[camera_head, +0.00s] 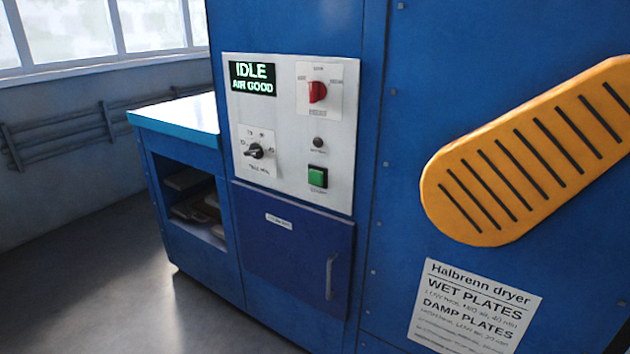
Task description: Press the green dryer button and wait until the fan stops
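The blue dryer cabinet (300,27) fills the middle and right of the head view. Its pale control panel (290,90) carries the green button (317,176) at the lower right, with a small dark round part (318,142) above it. A red rotary knob (317,92) sits at the panel's upper right. A black knob (254,151) sits at the lower left. The display (252,78) reads "IDLE" and "AIR GOOD". Neither of my grippers is in view, and nothing touches the button.
A blue door (292,250) with a handle (331,277) is closed below the panel. An orange slotted cover (530,150) is on the right, above a printed sign (474,308). A side bench (178,116) with shelves stands left. The floor (90,270) at left is clear.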

